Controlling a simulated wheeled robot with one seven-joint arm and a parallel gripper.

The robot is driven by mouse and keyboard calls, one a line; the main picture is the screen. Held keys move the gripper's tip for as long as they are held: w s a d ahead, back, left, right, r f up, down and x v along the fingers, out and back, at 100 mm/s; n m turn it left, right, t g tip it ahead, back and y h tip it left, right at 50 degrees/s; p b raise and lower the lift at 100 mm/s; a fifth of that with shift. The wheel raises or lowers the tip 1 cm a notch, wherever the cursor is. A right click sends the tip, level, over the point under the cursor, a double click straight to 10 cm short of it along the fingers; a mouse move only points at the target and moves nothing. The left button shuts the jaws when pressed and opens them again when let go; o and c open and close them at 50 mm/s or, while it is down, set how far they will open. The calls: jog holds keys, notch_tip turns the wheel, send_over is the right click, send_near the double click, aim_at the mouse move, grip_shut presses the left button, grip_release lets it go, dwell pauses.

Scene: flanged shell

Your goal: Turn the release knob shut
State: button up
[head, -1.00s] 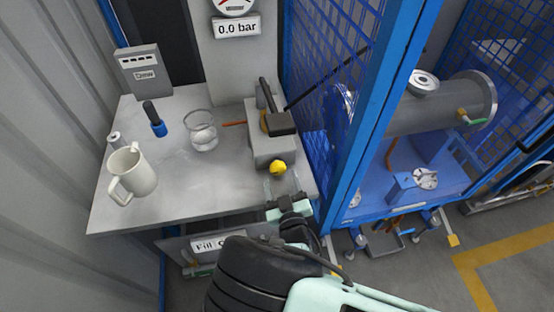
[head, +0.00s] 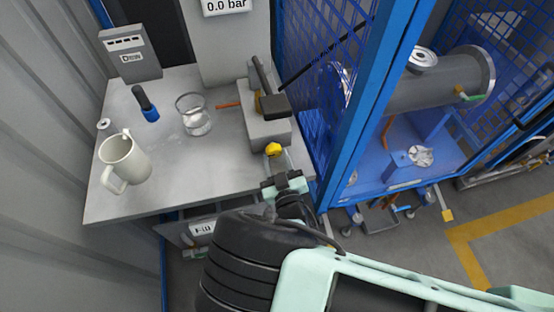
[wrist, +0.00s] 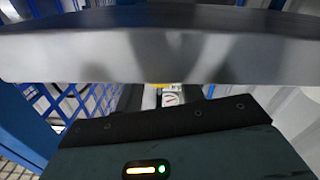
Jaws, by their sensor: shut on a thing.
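The yellow release knob (head: 273,149) sits at the near end of the grey pump block (head: 268,130) on the bench. My gripper (head: 277,160) reaches it from the near side, its thin fingers around the knob and shut on it. In the wrist view a wide, blurred grey shape (wrist: 160,55) fills the upper part, and only a thin yellow sliver (wrist: 160,85) shows below it. The knob's turn angle cannot be read. The display at the top reads 0.0 bar (head: 227,5).
On the bench (head: 190,185) stand a white mug (head: 124,158), a glass beaker (head: 194,115) and a blue-and-black item (head: 146,104). The pump's dark lever (head: 262,85) rises behind the block. A blue mesh cage (head: 358,110) stands close on the right.

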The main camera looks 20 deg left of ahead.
jog(key=m+b, duration=0.2)
jog(key=m, duration=0.3)
jog(key=shift+m+b, duration=1.4)
jog(key=shift+m, duration=1.2)
jog(key=shift+a, duration=0.1)
jog(key=o, duration=1)
jog(key=shift+s, duration=0.1)
jog(key=shift+c, duration=0.2)
